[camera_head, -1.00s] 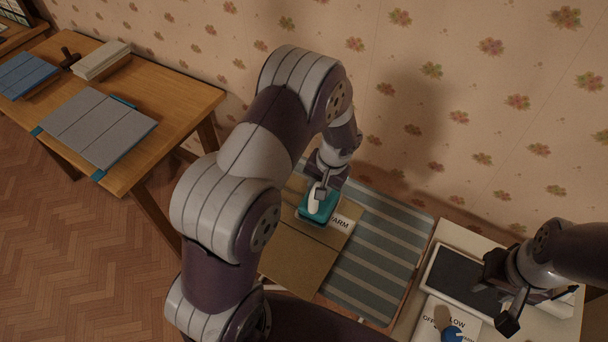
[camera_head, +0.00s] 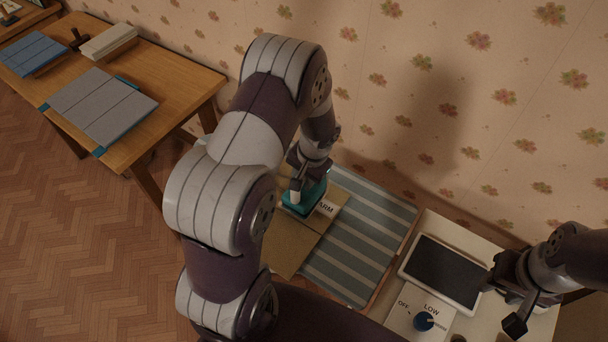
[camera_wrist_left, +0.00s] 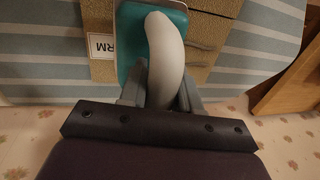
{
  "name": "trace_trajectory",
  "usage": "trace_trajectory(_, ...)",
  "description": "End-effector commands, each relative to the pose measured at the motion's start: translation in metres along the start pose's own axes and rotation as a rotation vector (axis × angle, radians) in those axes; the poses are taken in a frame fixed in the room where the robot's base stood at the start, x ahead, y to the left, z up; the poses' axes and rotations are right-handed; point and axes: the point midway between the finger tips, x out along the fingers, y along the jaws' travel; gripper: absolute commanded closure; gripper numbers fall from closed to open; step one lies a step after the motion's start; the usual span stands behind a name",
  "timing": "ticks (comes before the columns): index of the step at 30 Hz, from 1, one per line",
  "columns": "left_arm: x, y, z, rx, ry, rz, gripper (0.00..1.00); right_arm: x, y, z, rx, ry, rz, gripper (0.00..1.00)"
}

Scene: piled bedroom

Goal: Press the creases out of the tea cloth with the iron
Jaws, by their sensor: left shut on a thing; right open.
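The tea cloth (camera_head: 290,247) is a tan cloth with dark crease lines, lying on a striped board; a white label reading "ARM", its start hidden, shows beside the iron. The iron (camera_head: 303,200) has a teal body and a pale handle. It is over the cloth's far part; I cannot tell whether its sole touches. My left gripper (camera_head: 299,184) is shut on the iron's handle; the wrist view shows the handle (camera_wrist_left: 165,50) between the fingers (camera_wrist_left: 163,88). The cloth's near left part is hidden by my left arm. My right gripper (camera_head: 503,305) is open and empty, over the right-hand table.
The striped board (camera_head: 352,255) has bare room right of the cloth. On the pale table stand a dark pad in a white frame (camera_head: 445,272) and a blue dial (camera_head: 424,320) marked OFF and LOW. A wooden table (camera_head: 185,88) with folded cloths is at left.

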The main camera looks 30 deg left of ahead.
Motion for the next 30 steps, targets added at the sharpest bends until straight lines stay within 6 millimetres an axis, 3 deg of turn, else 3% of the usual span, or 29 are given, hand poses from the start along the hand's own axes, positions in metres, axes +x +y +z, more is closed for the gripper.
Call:
trace_trajectory(4,0.018,0.003,-0.002,-0.001,0.004,-0.001,1.0,0.018,0.0,0.002,0.0,0.0,0.0,0.57)
trace_trajectory(11,0.016,-0.027,-0.002,-0.004,0.005,-0.001,1.0,0.006,0.0,0.001,0.0,0.001,0.0,0.57)
trace_trajectory(24,0.032,-0.112,-0.001,-0.005,0.004,-0.002,1.0,-0.013,0.0,-0.002,0.0,0.001,0.0,0.57)
trace_trajectory(30,0.038,-0.139,-0.002,-0.003,0.006,-0.003,1.0,-0.017,0.0,-0.002,0.0,0.001,0.0,0.57)
